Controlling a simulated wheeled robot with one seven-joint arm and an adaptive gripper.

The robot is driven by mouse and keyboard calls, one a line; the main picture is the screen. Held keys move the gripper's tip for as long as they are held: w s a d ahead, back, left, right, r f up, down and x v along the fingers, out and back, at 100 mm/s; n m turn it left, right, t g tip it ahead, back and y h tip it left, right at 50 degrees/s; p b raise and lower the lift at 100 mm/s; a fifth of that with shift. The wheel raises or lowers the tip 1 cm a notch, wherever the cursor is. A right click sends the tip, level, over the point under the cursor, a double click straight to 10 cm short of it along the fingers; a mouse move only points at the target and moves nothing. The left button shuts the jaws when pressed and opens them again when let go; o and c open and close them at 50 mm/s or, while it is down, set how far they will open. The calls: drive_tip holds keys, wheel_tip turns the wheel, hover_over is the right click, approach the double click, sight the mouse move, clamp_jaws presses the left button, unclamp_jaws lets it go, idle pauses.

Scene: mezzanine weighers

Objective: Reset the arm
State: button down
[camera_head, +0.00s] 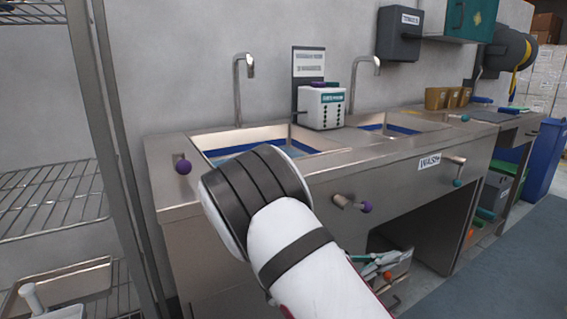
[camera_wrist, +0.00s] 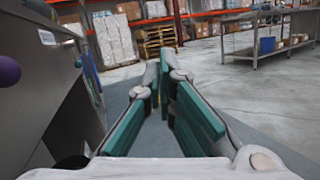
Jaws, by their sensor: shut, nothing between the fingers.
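My arm (camera_head: 285,225) shows in the head view, raised and bent in front of a steel sink counter. Its white link and dark ringed joint cover part of the counter's front.
The steel counter (camera_head: 390,160) has two basins, taps, a white dispenser box (camera_head: 321,107) and protruding knobs. A wire rack (camera_head: 50,200) stands left. A blue bin (camera_head: 545,160) stands far right. The wrist view shows a pallet (camera_wrist: 160,38), a steel table (camera_wrist: 268,45) and clear floor on the right.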

drive_tip(key=s+d+r+m+g+y, duration=0.35)
drive_tip(key=s+m+y, duration=0.2)
drive_tip(key=s, duration=0.35)
drive_tip(key=s+d+r+m+g+y, duration=0.2)
drive_tip(key=s+r+m+g+y, duration=0.3)
drive_tip(key=s, duration=0.5)
drive_tip(key=s+a+r+m+t+y, duration=0.1)
drive_tip(key=s+a+m+t+y, duration=0.2)
drive_tip(key=s+a+y, duration=0.35)
drive_tip(key=s+a+m+t+y, duration=0.3)
drive_tip(key=s+m+t, duration=0.1)
drive_tip(key=s, duration=0.6)
wheel_tip(320, 180, up, 31)
drive_tip(key=t+p, duration=0.4)
drive_tip(key=p, duration=2.5)
drive_tip(key=shift+w+d+r+n, duration=0.15)
drive_tip(key=shift+d+n, duration=0.2)
drive_tip(key=shift+d, duration=0.1)
